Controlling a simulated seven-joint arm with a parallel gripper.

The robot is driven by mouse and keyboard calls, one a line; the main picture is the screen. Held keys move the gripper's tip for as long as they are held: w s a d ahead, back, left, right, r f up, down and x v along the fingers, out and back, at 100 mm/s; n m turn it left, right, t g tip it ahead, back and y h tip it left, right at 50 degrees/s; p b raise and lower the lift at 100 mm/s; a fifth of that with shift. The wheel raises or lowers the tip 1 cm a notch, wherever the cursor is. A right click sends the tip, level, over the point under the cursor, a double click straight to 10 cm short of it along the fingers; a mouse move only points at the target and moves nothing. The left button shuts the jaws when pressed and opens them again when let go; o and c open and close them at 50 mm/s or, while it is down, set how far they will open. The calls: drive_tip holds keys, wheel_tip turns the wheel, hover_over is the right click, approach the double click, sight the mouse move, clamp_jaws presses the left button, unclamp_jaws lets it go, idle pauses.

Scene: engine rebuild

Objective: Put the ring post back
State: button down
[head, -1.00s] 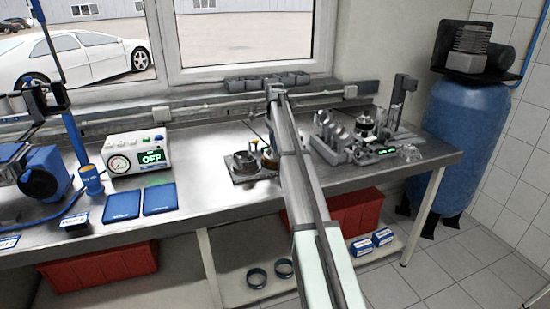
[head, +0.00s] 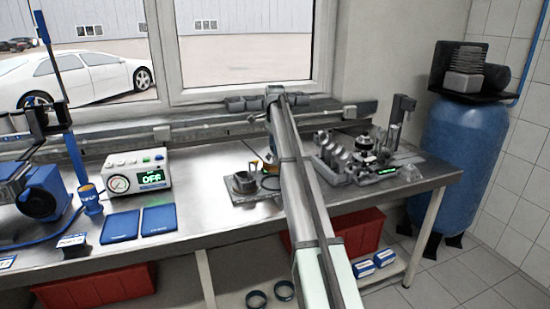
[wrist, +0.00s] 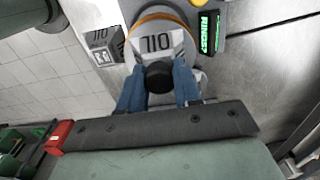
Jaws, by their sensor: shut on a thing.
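In the wrist view, the blue fingers of my gripper (wrist: 158,92) are closed around a black knob (wrist: 158,77). The knob stands in front of a pale plate marked 110 (wrist: 157,43), with an orange-rimmed round part behind it. I take the knob to be the top of the ring post; its lower part is hidden. I cannot tell whether the post is seated or lifted. In the head view, my arm covers the gripper and the post.
A grey block marked 110 (wrist: 100,45) and a green-lit display (wrist: 209,32) flank the plate. On the bench (head: 205,205), a round fixture (head: 243,183) stands left of my arm and a grey engine block (head: 335,155) right of it. Two blue pads (head: 158,220) lie further left.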

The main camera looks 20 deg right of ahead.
drive_tip(key=shift+r, duration=0.95)
drive_tip(key=shift+s+a+n, duration=0.25)
drive_tip(key=shift+s+n, duration=0.4)
drive_tip(key=shift+n, duration=0.05)
drive_tip(key=s+a+f+n, duration=0.4)
drive_tip(key=s+a+n, duration=0.2)
drive_tip(key=s+a, duration=0.3)
drive_tip(key=s+a+f+n, duration=0.4)
drive_tip(key=s+a+n, duration=0.35)
drive_tip(key=s, duration=0.35)
drive_tip(key=w+a+r+m, duration=0.25)
drive_tip(key=w+m, duration=0.25)
drive_tip(key=w, duration=0.4)
drive_tip(key=w+a+r+m, duration=0.25)
drive_tip(key=w+m, duration=0.25)
drive_tip(key=w, duration=0.3)
drive_tip(key=w+a+r+m, duration=0.25)
drive_tip(key=w+m, duration=0.25)
drive_tip(key=w, duration=0.4)
wheel_tip(320, 180, down, 10)
drive_tip(key=shift+a, duration=0.35)
